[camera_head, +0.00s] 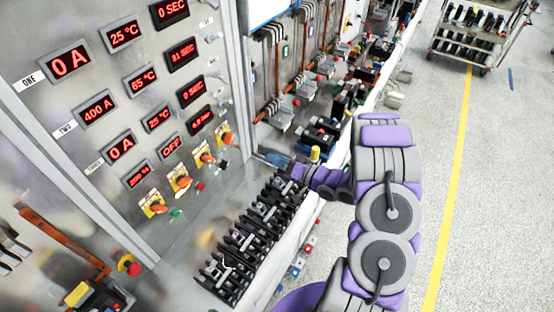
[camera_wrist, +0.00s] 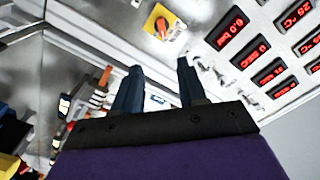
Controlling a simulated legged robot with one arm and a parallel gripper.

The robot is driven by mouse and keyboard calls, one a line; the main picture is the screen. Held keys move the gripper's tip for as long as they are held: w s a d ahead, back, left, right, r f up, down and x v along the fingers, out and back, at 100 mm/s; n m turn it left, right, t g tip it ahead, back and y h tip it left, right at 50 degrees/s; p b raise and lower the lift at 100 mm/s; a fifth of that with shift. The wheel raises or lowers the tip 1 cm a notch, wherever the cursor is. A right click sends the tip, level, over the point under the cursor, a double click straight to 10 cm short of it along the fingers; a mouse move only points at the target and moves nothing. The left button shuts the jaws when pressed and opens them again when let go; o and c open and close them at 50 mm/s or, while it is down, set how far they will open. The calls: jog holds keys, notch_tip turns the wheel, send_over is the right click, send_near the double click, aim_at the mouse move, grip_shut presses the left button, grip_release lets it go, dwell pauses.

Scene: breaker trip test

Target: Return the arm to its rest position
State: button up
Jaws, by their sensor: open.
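My arm, purple and grey, reaches forward over the right side of the bench in the head view. My gripper (camera_wrist: 156,88) shows in the wrist view with its two dark fingers apart and nothing between them. The grey test panel (camera_head: 100,165) with red displays stands to the left. An orange switch on a yellow plate (camera_wrist: 160,21) shows beyond the fingers in the wrist view.
Several black breakers (camera_head: 255,235) line the bench along its front edge. More switchgear (camera_head: 320,135) stands behind the arm's end. A wheeled rack (camera_head: 480,35) is at the far right. The floor (camera_head: 490,200) right of the arm is clear, with a yellow line (camera_head: 452,190).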

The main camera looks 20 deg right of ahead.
dwell(0.4)
jog(key=w+d+f+n+g+h+b, duration=0.2)
jog(key=w+d+f+g+h+b, duration=0.1)
jog(key=w+d+h+b, duration=0.25)
jog(key=s+d+r+m+g+h+b, duration=0.1)
jog(key=s+d+r+g+h+b, duration=0.25)
jog(key=s+h, duration=0.5)
jog(key=s+a+g+y+b, duration=0.1)
jog(key=s+a+g+b, duration=0.2)
jog(key=s, duration=0.9)
jog(key=s+a+g+y+b, duration=0.1)
jog(key=s+a+g+b, duration=0.2)
jog(key=s+a, duration=0.7)
jog(key=s+a+g+y+b, duration=0.1)
jog(key=s+a+g+b, duration=0.2)
jog(key=s+a, duration=0.4)
jog(key=s+g, duration=0.1)
jog(key=s, duration=0.6)
jog(key=shift+f+n, duration=0.4)
jog(key=shift+a, duration=0.15)
